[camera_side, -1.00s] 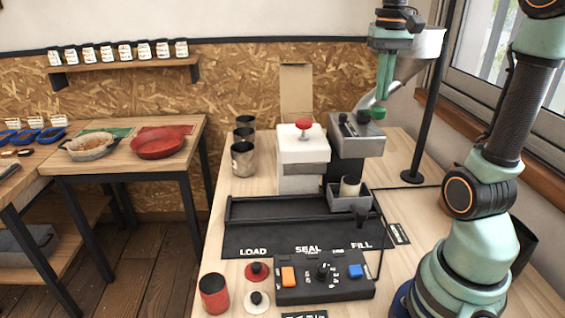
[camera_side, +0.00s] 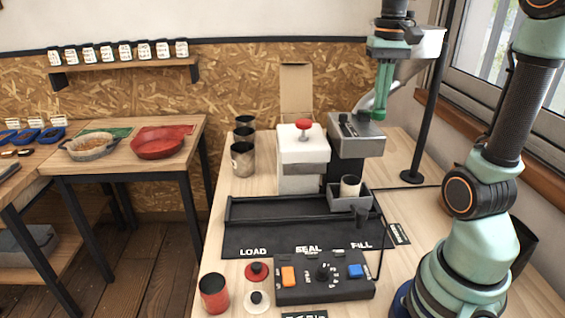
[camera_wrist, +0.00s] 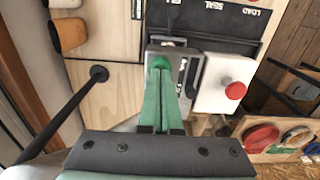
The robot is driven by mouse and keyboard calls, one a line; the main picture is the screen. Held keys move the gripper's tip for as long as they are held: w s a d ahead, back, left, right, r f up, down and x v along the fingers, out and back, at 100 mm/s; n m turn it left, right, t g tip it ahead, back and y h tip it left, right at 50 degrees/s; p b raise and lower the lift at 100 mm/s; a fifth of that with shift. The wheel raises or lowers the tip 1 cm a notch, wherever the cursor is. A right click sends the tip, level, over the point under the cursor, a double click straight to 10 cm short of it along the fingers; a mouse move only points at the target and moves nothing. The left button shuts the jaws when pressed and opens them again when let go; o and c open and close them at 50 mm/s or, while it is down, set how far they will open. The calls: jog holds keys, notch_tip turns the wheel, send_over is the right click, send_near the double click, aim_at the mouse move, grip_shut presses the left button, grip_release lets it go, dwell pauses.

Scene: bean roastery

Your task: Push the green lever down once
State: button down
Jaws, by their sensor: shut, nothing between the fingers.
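The green lever (camera_side: 377,116) shows as a small round green knob at the right side of the grey filling machine (camera_side: 355,143). My gripper (camera_side: 381,113) has green fingers pointing down, closed together and empty. Its tips overlap the knob in the side view and hide part of it. In the wrist view the knob (camera_wrist: 160,63) shows right at the fingertips (camera_wrist: 161,75). I cannot tell for sure whether they touch. The lever's arm is mostly hidden.
A white sealing machine (camera_side: 302,160) with a red knob stands left of the grey machine. A metal hopper (camera_side: 425,42) on a black post (camera_side: 425,110) is close to my gripper's right. A pale cup (camera_side: 350,186) stands in a grey holder below.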

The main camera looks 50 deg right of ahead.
jog(key=shift+f, duration=1.4)
jog(key=shift+r, duration=3.05)
jog(key=w+a+f+n+t, duration=0.1)
jog(key=a+f+n, duration=0.3)
jog(key=a, duration=0.5)
jog(key=a+f+n+t, duration=0.4)
jog(key=a+f+n, duration=0.1)
jog(key=a, duration=0.5)
jog(key=shift+w+a+f+t, duration=0.2)
jog(key=shift+w+t, duration=0.1)
jog(key=shift+w, duration=0.1)
